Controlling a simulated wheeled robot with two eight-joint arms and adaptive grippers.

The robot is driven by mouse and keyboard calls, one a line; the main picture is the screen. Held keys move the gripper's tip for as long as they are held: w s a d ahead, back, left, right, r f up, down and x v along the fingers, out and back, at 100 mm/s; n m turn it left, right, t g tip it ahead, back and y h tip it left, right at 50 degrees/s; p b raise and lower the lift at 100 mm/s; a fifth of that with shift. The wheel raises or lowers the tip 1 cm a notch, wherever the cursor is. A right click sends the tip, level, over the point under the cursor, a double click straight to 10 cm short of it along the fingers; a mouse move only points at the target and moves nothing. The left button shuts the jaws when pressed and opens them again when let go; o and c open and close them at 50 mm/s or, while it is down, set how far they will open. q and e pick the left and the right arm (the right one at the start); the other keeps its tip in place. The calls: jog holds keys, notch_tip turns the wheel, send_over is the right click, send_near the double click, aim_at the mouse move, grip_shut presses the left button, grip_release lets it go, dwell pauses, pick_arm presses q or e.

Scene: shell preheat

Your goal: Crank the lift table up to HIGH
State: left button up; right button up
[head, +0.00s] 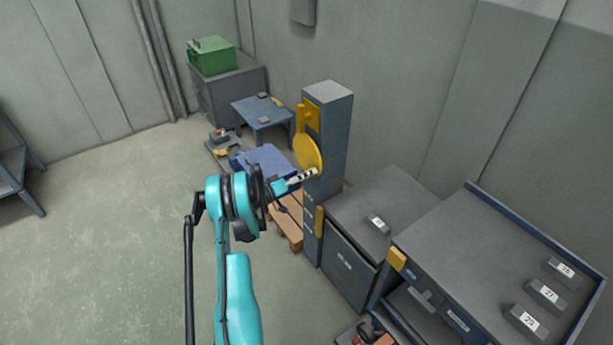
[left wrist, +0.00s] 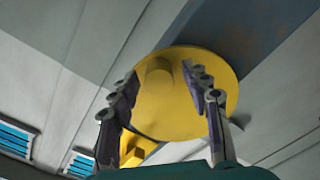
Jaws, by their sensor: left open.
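The lift's blue-grey column (head: 330,140) stands right of centre in the head view. A round yellow crank disc (head: 308,153) is on its left side. The left wrist view shows the disc (left wrist: 185,110) close up, with a short yellow knob (left wrist: 158,76) near its edge. My left gripper (head: 303,177) is at the lower edge of the disc in the head view. In the left wrist view its fingers (left wrist: 163,78) are open, one on each side of the knob; contact cannot be told. A blue platform (head: 265,158) lies left of the column, partly hidden by my arm.
A wooden pallet (head: 287,222) lies below the platform. A small blue table (head: 262,112) and a grey cabinet with a green box (head: 212,56) stand behind. A grey cabinet (head: 352,268) and a bench (head: 480,260) with numbered blocks stand right.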

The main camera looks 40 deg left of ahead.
pick_arm(q)
grip_shut()
